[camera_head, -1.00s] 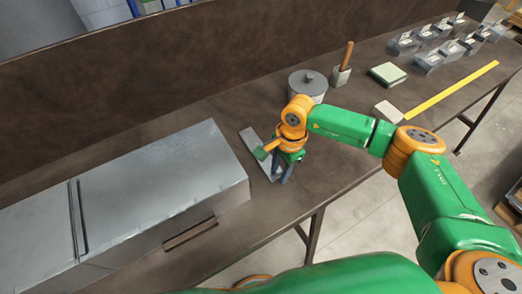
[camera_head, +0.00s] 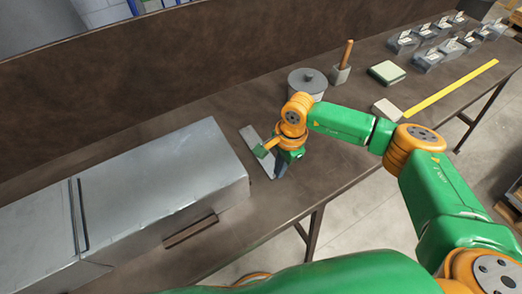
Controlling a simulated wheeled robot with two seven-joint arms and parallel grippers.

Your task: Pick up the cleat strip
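A flat grey strip, apparently the cleat strip (camera_head: 250,138), lies on the brown bench just right of the large sheet-metal duct. My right gripper (camera_head: 279,176) points down at the near end of this strip. Its dark fingers overlap in the picture and partly hide that end. I cannot tell whether they are open or shut, or whether they touch the strip. My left gripper is not in view.
The grey metal duct (camera_head: 165,175) fills the left of the bench. Behind the gripper are a round lidded pot (camera_head: 307,83) and a wooden-handled tool (camera_head: 345,62).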

